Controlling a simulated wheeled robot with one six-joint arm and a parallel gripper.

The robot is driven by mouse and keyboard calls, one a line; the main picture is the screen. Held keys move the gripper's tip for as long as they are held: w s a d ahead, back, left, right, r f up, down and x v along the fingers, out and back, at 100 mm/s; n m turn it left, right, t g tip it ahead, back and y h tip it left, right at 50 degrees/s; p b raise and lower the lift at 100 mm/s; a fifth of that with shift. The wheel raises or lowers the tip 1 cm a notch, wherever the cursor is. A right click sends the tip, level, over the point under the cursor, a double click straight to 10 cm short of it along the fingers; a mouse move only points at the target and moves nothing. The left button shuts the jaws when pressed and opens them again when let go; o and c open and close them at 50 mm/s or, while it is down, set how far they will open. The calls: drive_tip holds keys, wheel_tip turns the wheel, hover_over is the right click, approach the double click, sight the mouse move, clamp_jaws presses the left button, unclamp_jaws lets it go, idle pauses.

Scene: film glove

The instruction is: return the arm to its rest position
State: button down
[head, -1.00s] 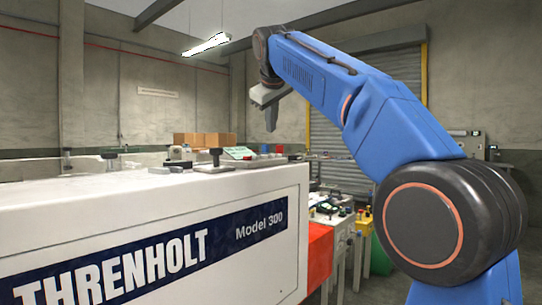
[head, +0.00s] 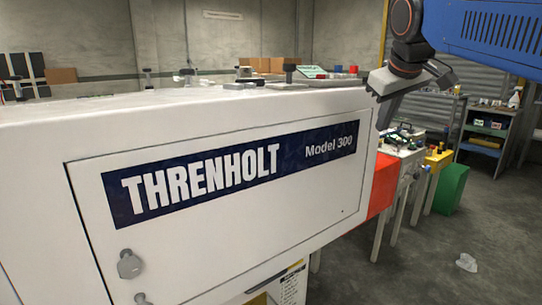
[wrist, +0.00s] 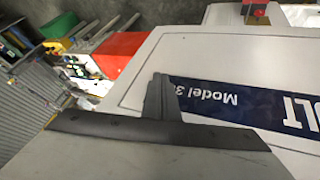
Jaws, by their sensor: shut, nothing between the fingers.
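My gripper (head: 384,122) hangs at the upper right of the head view, below the dark wrist and my blue arm. Its fingers are together and empty, pointing down. In this view it overlaps the right end of the white Threnholt Model 300 machine (head: 230,115); I cannot tell the exact gap. In the wrist view the closed fingers (wrist: 158,80) show against the machine's white panel (wrist: 190,50) and its blue label, with nothing held. Most of my arm is outside the head view.
A red box (head: 383,180) and a small workbench (head: 408,155) stand beyond the machine's right end. A green bin (head: 450,188) and shelving (head: 485,135) are further right. Crumpled white litter (head: 466,262) lies on the otherwise open floor (head: 420,265). Several fittings stand along the machine's top.

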drive_tip(key=s+f+m, duration=0.1)
drive_tip(key=s+f, duration=0.7)
drive_tip(key=f, duration=0.3)
drive_tip(key=s+d+f+m+g, duration=0.1)
drive_tip(key=s+f, duration=0.7)
drive_tip(key=f, duration=0.3)
drive_tip(key=s+d+f+m+g+y, duration=0.1)
drive_tip(key=s+f+m, duration=0.1)
drive_tip(key=s+f, duration=0.7)
wheel_tip(320, 180, down, 3)
drive_tip(key=shift+r, duration=0.1)
